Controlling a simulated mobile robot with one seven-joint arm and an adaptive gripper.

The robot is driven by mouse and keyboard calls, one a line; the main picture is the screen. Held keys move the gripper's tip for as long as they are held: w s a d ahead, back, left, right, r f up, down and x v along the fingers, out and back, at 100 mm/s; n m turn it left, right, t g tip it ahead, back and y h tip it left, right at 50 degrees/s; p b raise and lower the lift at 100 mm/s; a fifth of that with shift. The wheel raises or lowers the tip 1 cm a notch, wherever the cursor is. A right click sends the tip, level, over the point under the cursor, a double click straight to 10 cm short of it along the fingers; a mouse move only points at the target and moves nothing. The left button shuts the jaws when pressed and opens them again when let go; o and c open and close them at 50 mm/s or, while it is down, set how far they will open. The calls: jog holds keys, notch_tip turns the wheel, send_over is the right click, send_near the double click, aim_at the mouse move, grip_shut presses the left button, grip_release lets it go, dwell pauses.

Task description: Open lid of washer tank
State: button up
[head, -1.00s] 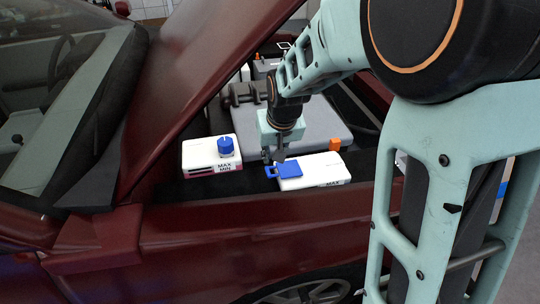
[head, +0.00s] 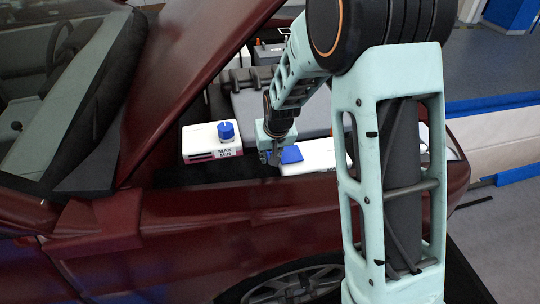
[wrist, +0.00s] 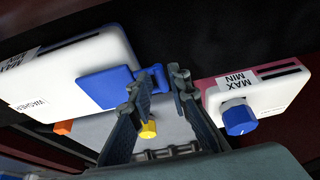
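The washer tank is a white box with a flat blue lid that has a looped tab at one end. In the head view the tank (head: 315,157) stands in the engine bay, its lid (head: 291,155) down and its right part hidden by my arm. My gripper (head: 274,160) is at the lid's left end and covers the tab. In the wrist view the tank (wrist: 50,75) is at left, marked WASHER, with the lid (wrist: 108,88) facing me. My gripper (wrist: 156,85) is open, the lid's tab showing between its fingertips. I cannot tell whether they touch it.
A second white tank (head: 205,146) with a round blue cap (head: 226,130) and MAX/MIN marks stands left of my gripper; it also shows in the wrist view (wrist: 265,95). The dark red car fender (head: 200,215) runs in front. A grey block (head: 250,110) lies behind.

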jog(key=shift+c, duration=0.5)
grip_shut()
jog(key=shift+d+r, duration=0.1)
